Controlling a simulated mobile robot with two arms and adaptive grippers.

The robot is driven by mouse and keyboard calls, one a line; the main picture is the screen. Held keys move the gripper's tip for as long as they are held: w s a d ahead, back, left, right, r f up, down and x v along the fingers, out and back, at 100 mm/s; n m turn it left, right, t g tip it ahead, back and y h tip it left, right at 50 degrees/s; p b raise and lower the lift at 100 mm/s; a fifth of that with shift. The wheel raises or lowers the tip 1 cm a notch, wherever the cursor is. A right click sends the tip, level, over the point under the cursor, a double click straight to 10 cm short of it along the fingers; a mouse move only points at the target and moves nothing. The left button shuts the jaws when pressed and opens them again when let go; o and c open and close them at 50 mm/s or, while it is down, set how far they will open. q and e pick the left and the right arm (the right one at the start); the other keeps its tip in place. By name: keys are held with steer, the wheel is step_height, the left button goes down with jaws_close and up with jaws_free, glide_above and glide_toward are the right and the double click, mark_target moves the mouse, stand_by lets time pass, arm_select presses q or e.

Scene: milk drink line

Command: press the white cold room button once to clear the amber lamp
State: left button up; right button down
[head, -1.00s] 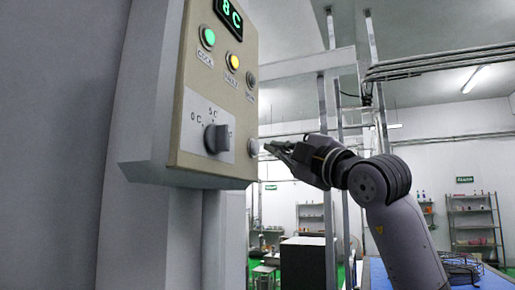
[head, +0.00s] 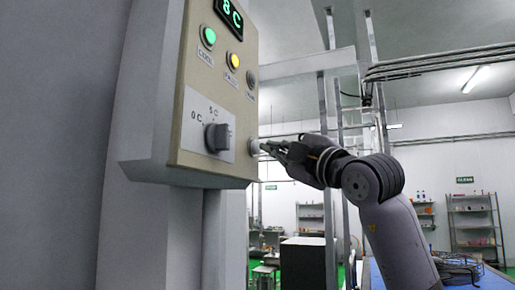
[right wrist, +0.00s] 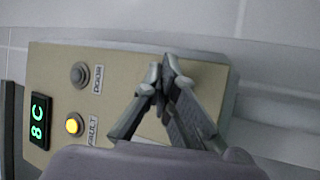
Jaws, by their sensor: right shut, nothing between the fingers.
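The control panel (head: 178,110) is a beige-faced grey box on the wall at left. Its amber lamp (head: 233,61) is lit; it also glows in the right wrist view (right wrist: 74,126), labelled FAULT. The white button (head: 253,147) sits at the panel's lower right edge, partly hidden by my fingertips. My right gripper (head: 266,147) is shut and empty, its tips at the button; I cannot tell whether they press it. In the right wrist view the shut fingers (right wrist: 162,80) cover the button. My left gripper is not in view.
Shelves (head: 472,220) stand far back. A dark box (head: 303,262) stands below.

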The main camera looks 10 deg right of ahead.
steer(key=shift+w+a, duration=0.25)
steer(key=shift+a, duration=0.1)
stand_by(0.8)
steer(key=shift+d, duration=0.1)
steer(key=shift+s+d+b, duration=0.5)
steer(key=shift+d, duration=0.1)
stand_by(0.3)
steer(key=s+d, duration=0.1)
steer(key=s+d+b, duration=0.1)
steer(key=d+b, duration=0.1)
steer(key=d, duration=0.1)
steer(key=shift+s+d, duration=0.1)
steer(key=shift+s, duration=0.3)
